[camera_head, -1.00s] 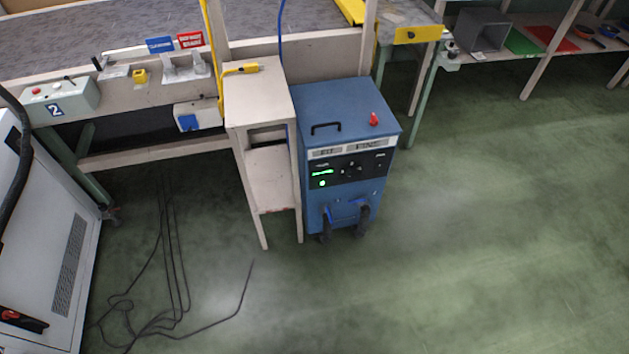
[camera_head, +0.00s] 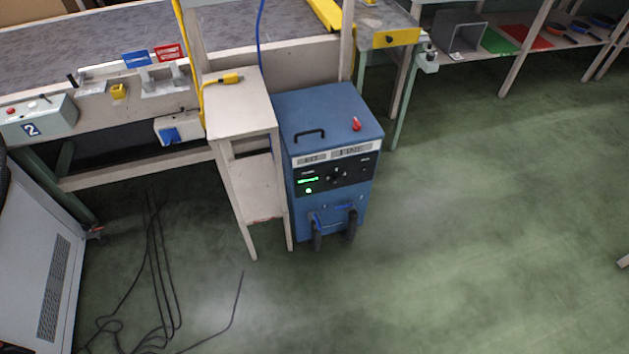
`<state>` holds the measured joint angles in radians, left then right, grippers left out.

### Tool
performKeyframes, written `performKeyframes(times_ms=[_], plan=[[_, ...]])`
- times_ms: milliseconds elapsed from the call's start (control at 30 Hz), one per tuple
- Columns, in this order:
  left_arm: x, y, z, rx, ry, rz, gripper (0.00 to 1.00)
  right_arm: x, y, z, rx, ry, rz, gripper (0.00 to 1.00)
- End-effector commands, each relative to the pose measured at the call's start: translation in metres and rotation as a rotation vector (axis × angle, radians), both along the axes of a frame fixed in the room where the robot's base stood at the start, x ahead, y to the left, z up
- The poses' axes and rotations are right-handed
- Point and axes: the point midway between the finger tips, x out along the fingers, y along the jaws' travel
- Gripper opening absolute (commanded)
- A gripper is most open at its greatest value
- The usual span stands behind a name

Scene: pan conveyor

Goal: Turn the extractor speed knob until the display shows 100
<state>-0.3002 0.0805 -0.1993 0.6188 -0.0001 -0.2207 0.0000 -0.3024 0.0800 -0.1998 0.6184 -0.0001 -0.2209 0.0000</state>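A blue wheeled machine (camera_head: 328,120) with a black handle and a red knob on top stands on the floor near the middle of the view. Its dark front panel (camera_head: 350,172) carries small dark knobs (camera_head: 337,174) and a small green-lit display (camera_head: 308,181). The display's digits are too small to read, and no label tells which knob is the extractor speed knob. Neither of my grippers is in view.
A narrow pale stand (camera_head: 238,105) with a yellow tool on top stands left of the blue machine. A workbench (camera_head: 60,155) with control box 2 is behind it. A grey cabinet (camera_head: 40,270) and black cables (camera_head: 155,290) are at left. The green floor ahead and right is clear.

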Motion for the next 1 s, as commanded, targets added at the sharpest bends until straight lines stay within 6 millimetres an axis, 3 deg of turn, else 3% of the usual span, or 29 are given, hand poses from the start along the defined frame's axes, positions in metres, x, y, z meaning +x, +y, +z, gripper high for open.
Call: performKeyframes(times_ms=[167, 967, 1000], plan=[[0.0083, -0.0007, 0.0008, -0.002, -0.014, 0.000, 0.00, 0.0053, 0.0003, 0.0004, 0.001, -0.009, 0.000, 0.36], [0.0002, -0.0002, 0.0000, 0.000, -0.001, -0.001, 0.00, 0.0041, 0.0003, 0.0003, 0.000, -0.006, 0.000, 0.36], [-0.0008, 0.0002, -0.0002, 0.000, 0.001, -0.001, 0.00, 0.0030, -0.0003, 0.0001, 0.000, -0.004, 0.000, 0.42]])
